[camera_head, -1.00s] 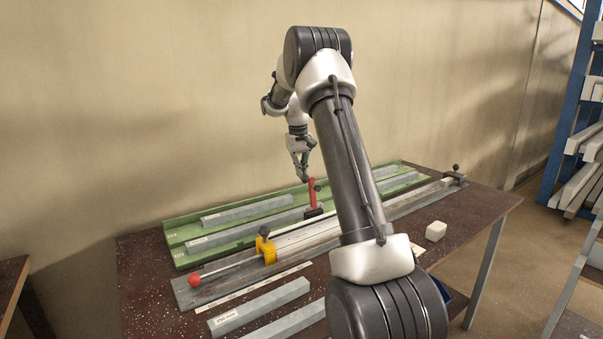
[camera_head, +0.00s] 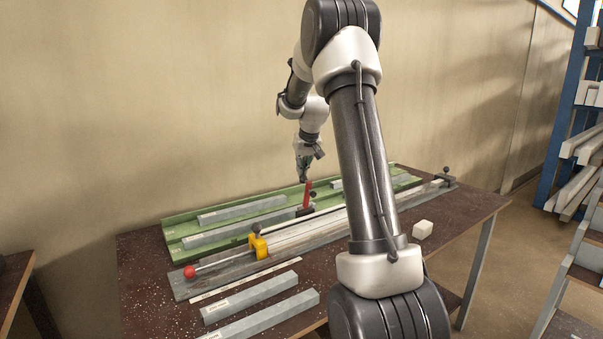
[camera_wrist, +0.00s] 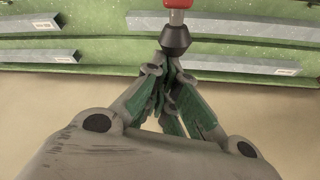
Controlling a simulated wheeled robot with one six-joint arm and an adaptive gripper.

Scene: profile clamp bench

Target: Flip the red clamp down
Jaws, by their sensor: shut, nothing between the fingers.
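The red clamp (camera_head: 307,194) stands close to upright on the rail of the clamp bench (camera_head: 222,273), leaning slightly. My gripper (camera_head: 304,180) is shut and empty, with its fingertips right by the top of the red clamp. In the wrist view, my gripper (camera_wrist: 172,72) has its closed tips just below a dark rounded knob with the red clamp's lever (camera_wrist: 178,4) at the top edge. The tips look very close to the knob; I cannot tell whether they touch it. The clamp's base is out of the wrist view.
A green tray (camera_head: 172,222) with grey bars is behind. Grey bars (camera_head: 250,297) lie in front. A white block (camera_head: 423,229) is at the right.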

